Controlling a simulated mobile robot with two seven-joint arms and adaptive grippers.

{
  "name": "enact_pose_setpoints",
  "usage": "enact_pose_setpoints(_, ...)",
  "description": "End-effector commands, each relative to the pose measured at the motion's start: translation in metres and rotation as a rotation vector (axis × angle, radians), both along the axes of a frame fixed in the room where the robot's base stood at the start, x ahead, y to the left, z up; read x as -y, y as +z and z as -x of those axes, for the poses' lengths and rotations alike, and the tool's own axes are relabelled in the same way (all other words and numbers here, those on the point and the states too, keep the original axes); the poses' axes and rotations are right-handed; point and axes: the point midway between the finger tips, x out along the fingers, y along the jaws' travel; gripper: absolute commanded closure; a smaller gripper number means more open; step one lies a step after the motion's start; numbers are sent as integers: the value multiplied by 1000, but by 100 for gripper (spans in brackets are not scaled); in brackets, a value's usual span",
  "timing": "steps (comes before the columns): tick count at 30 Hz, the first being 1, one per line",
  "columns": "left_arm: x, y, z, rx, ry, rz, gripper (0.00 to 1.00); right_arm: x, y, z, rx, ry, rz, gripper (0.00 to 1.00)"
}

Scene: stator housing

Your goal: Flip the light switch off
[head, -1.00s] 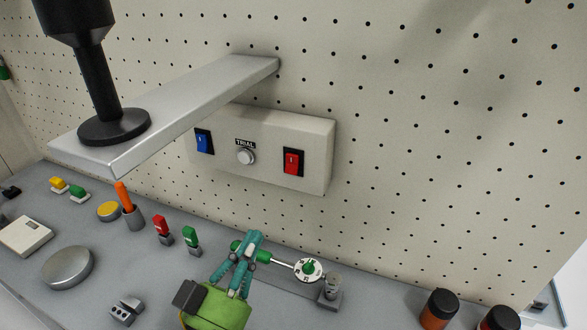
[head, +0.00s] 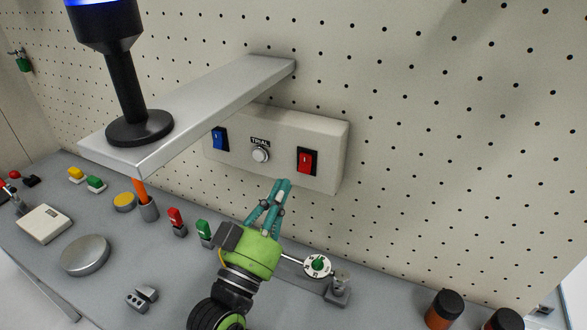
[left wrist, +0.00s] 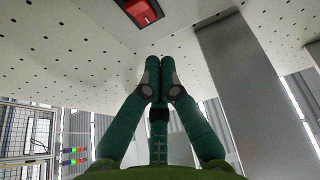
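A pale box (head: 235,150) on the pegboard carries a blue rocker switch (head: 219,138), a round knob (head: 260,155) under a "TRIAL" label, and a red rocker switch (head: 307,160). No switch is labelled as the light switch. The red switch also shows at the top of the left wrist view (left wrist: 142,10). My left gripper (head: 284,184) has its teal fingertips together with nothing between them. In the head view the tips are just below the box, lower left of the red switch, and seem apart from it. My right gripper is out of view.
A grey shelf (head: 215,95) with a black post light (head: 125,85), glowing blue at its top, juts out left of the box. A round dial gauge (head: 317,265) and dark-capped jars (head: 444,308) stand on the bench. The pegboard right of the box is clear.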

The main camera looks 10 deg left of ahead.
Motion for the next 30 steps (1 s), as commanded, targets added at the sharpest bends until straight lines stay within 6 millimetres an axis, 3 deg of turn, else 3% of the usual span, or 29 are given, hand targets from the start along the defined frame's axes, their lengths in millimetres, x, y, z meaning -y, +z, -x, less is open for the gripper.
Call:
enact_pose_setpoints(3, 5, 15, -24, 2, 1, 1, 100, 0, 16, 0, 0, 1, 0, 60)
enact_pose_setpoints(10, 9, -3, -48, -1, 0, -1, 100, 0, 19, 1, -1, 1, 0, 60)
enact_pose_setpoints(25, 10, -8, -55, 1, 1, 0, 100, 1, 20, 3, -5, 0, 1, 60)
enact_pose_setpoints(30, 11, -16, -58, 36, 1, 5, 100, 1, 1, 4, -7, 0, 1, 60)
